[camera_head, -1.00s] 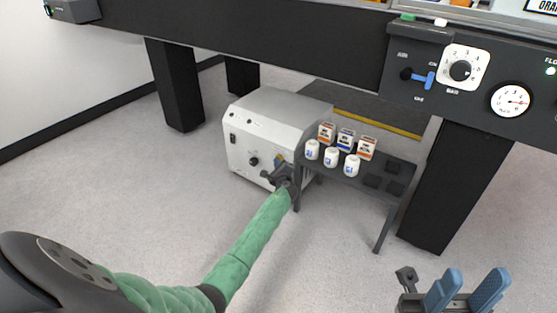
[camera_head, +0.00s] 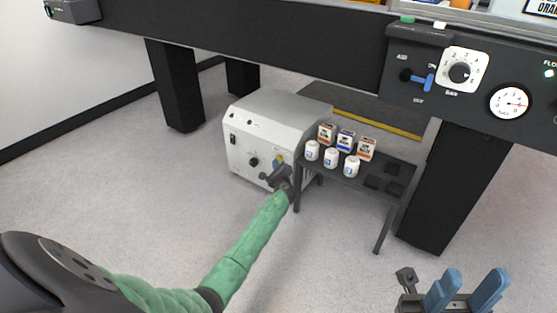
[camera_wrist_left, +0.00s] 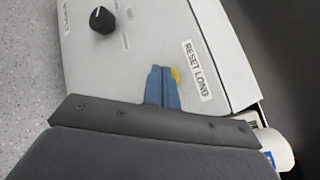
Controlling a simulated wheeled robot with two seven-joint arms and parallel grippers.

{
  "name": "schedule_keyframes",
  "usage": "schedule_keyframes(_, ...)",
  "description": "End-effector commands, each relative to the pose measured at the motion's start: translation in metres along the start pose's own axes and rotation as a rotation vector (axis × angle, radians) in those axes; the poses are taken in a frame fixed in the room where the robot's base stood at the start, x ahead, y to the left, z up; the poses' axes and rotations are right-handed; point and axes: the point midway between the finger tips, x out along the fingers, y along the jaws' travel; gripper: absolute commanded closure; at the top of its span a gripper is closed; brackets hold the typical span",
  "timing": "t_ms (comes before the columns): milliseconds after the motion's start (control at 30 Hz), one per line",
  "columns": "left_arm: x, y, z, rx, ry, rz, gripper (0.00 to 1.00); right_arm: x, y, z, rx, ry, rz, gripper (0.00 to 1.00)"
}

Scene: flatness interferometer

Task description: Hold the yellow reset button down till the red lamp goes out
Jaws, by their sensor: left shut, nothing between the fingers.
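The white box (camera_head: 262,130) stands on the floor under the bench. Its yellow reset button (camera_wrist_left: 176,75) shows in the left wrist view beside the RESET LONG label (camera_wrist_left: 198,70), partly hidden by my fingertips. My left gripper (camera_wrist_left: 158,74) is shut and empty, its blue fingertips right at the button's left edge. I cannot tell whether they touch or press it. In the head view my left gripper (camera_head: 279,163) is at the box's lower right front. My right gripper (camera_head: 466,290) is open and empty at the lower right. I cannot make out a red lamp.
A dark low table (camera_head: 378,172) with white jars (camera_head: 331,158) and small cartons (camera_head: 346,139) stands close to the box's right side. The bench beam (camera_head: 250,40) and a control panel (camera_head: 480,80) are above. The floor at left is clear.

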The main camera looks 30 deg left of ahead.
Motion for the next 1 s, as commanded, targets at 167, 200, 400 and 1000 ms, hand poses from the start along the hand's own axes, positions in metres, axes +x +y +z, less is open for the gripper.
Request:
schedule_keyframes(167,-0.005,0.004,0.004,0.001,0.000,0.001,1.00,0.005,0.000,0.000,-0.002,0.003,0.006,0.64)
schedule_keyframes(200,-0.005,0.004,0.004,0.001,0.000,0.001,1.00,0.006,0.001,0.000,-0.002,0.003,0.007,0.64)
schedule_keyframes(400,-0.005,0.004,0.003,0.001,0.000,0.001,1.00,0.006,0.001,0.000,-0.003,0.005,0.010,0.64)
schedule_keyframes(1000,-0.030,0.021,0.023,0.001,0.000,0.001,1.00,0.022,0.001,-0.001,0.001,-0.002,-0.004,0.64)
